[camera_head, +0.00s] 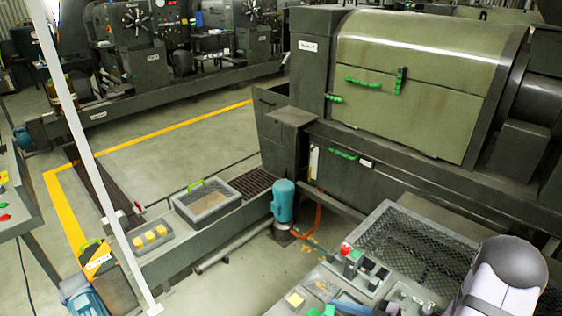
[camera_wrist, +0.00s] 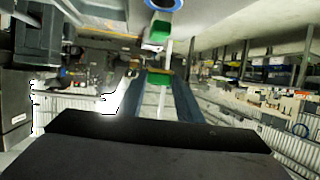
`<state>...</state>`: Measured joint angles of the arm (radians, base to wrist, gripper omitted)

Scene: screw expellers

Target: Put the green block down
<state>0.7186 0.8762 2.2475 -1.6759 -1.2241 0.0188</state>
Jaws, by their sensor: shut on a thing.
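My gripper (camera_wrist: 159,76) shows in the wrist view as two long blue-grey fingers reaching away from the camera. It is shut on the green block (camera_wrist: 160,79), which sits between the fingers near their tips. In the head view, green (camera_head: 321,311) shows at the bottom edge, beside blue-grey finger parts, over the grey bench at the lower right. The picture edge cuts this off, and I cannot tell whether the block touches the bench.
A yellow block (camera_head: 295,299) lies on the bench near the green. A control panel with red and green buttons (camera_head: 350,252) and a mesh-covered tray (camera_head: 418,246) are close by. A blue motor (camera_head: 283,201) stands behind. Several yellow blocks (camera_head: 150,239) sit on the left bench.

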